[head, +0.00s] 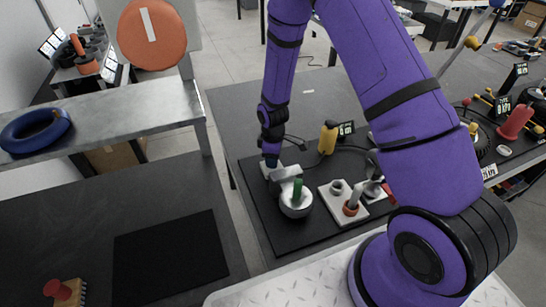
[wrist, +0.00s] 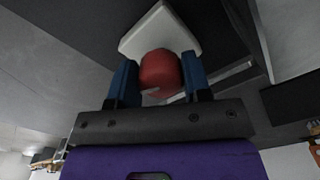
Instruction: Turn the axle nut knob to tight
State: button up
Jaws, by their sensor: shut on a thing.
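A rounded red knob (wrist: 160,72), which I take to be the axle nut knob, sits on a white base plate (wrist: 160,28) in the wrist view. A small pale mark shows at its near edge. My gripper (wrist: 161,80) has one blue finger on each side of the knob and is shut on it. In the head view my gripper (head: 271,158) points down over a small white block (head: 268,169) at the bench's left side; the knob is hidden there. I cannot tell whether the knob is at tight.
A round metal part with a green handle (head: 297,196) stands close to the gripper on the dark bench. A blue ring (head: 35,130) is on a grey shelf at left.

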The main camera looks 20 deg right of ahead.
jog(key=m, duration=0.4)
jog(key=shift+m, duration=0.4)
jog(key=m, duration=0.5)
jog(key=shift+a, duration=0.1)
jog(key=m, duration=0.5)
jog(key=shift+a+m, duration=0.1)
jog(key=shift+m, duration=2.5)
jog(key=o, duration=0.9)
jog(key=shift+r, duration=0.15)
notch_tip(320, 180, up, 10)
jog(key=shift+r, duration=0.25)
